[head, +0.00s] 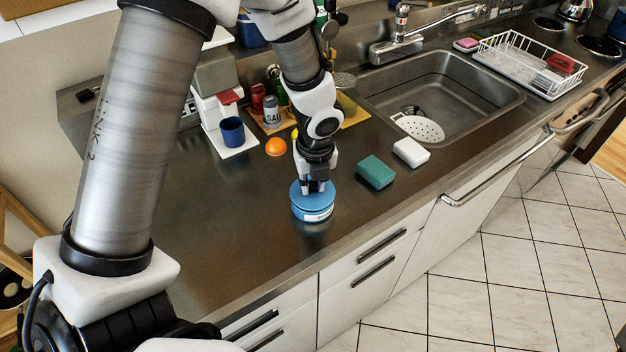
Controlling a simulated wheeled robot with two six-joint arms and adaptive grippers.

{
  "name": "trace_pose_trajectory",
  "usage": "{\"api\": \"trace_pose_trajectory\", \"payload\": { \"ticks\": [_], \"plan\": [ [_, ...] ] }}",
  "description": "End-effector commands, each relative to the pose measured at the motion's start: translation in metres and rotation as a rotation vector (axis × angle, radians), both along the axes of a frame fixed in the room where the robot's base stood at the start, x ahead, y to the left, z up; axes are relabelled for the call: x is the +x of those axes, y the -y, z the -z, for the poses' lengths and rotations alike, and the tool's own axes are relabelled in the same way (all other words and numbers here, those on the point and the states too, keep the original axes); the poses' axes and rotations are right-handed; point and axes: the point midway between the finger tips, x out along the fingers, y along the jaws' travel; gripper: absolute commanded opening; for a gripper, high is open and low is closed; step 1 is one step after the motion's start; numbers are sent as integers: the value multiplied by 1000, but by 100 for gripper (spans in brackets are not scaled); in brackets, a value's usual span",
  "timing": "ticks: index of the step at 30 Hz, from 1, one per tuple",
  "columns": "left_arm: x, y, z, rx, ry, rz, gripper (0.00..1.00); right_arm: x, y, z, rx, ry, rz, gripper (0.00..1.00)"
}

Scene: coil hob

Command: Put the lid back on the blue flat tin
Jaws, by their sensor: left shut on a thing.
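The blue flat tin (319,215) stands on the dark counter near its front edge and has a pale label on its side. Its blue lid (299,198) is at the tin's top, directly over it. I cannot tell whether the lid sits fully down or a little above the rim. My left gripper (315,187) points straight down and is shut on the lid; its fingers hide the middle of the lid. My right gripper is not in view.
A green block (375,172) and a white block (411,152) lie right of the tin. An orange ball (276,146) and a blue mug (232,131) are behind it. The sink (490,95) is at the back right. The counter left of the tin is clear.

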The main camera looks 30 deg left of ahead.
Motion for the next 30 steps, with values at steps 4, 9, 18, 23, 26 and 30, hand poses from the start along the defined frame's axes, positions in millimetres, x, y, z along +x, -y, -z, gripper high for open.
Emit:
{"api": "trace_pose_trajectory", "payload": {
  "ticks": [4,9,18,23,26,30],
  "plan": [
    [0,0,3,0,0,0,0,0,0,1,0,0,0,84],
    [0,0,2,0,0,0,0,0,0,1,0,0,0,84],
    [0,0,2,0,0,0,0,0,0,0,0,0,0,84],
    [-1,0,1,1,-1,1,0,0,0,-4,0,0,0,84],
    [-1,1,1,0,0,0,0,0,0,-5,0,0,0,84],
    [-1,1,2,0,0,0,0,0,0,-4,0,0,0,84]
  ]
}}
